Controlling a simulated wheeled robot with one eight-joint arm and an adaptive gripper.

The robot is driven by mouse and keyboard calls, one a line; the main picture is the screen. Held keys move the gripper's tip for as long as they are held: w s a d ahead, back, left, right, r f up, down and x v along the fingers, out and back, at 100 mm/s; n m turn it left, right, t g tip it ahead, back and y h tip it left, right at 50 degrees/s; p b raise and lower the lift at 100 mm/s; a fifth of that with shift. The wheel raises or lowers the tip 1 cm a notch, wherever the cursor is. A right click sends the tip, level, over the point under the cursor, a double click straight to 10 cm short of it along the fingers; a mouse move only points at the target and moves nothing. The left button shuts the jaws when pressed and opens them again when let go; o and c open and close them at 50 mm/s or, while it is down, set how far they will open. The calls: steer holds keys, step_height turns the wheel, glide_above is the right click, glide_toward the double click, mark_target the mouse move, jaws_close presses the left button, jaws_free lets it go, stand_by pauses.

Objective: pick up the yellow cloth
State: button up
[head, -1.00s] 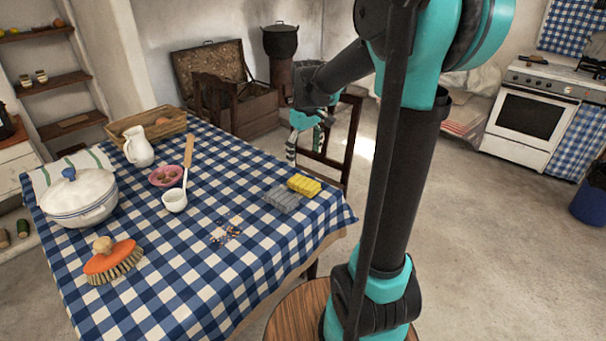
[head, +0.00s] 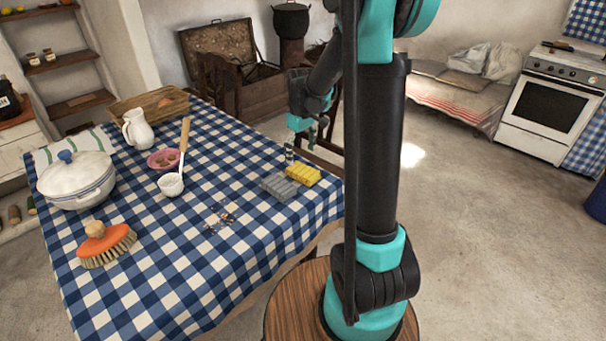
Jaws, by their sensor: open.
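The yellow cloth (head: 303,175) lies folded on the blue checked tablecloth near the table's right edge. A grey cloth (head: 281,187) lies beside it on the left, close against it. My gripper (head: 301,150) is open and empty, a little beyond and above the yellow cloth. Its fingers point down, and I see no contact with the cloth. My arm's upright links hide part of the room behind the table's right side.
A dark chair stands behind the table's right edge.

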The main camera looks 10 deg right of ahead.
mark_target(301, 169)
steer(key=shift+s+f, duration=0.1)
steer(key=shift+f, duration=3.25)
steer(key=c, duration=1.2)
